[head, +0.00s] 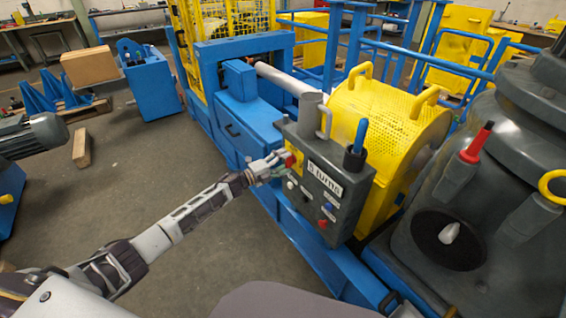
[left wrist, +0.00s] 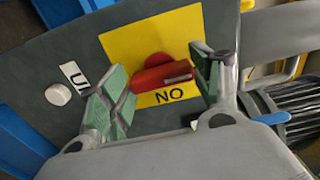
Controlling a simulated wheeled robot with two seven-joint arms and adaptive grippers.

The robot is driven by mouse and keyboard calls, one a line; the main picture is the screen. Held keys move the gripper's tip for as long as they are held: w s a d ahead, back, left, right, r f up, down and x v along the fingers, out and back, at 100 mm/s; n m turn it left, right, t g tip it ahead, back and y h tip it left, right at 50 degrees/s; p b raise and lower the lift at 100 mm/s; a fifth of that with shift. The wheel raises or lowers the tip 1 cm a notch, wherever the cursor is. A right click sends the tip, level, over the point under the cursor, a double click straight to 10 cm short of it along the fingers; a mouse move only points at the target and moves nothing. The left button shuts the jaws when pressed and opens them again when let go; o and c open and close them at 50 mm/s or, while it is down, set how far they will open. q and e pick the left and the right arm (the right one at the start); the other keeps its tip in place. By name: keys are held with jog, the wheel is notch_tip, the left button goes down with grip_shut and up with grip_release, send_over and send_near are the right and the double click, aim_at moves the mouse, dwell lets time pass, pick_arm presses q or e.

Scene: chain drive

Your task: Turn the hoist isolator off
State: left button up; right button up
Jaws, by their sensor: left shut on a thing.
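The grey control box (head: 318,197) stands in the middle of the head view, with a white text plate, small buttons and a red button on its front. The isolator's red rotary knob (left wrist: 160,72) sits on a yellow plate (left wrist: 122,46) in the left wrist view. The plate bears letters that read as "ON" upside down. My left gripper (head: 279,165) reaches the box's upper left corner. My right gripper is not in view.
A yellow perforated drum guard (head: 385,128) stands behind the box. A blue machine frame (head: 245,125) runs behind and below it. A dark grey machine (head: 450,235) with a red-handled lever (head: 475,145) stands at the right. Open floor (head: 130,185) lies to the left.

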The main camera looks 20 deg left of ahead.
pick_arm(q)
jog(key=shift+a, duration=0.1)
jog(key=o, duration=1)
jog(key=shift+s, duration=0.1)
jog(key=shift+v, duration=5.9)
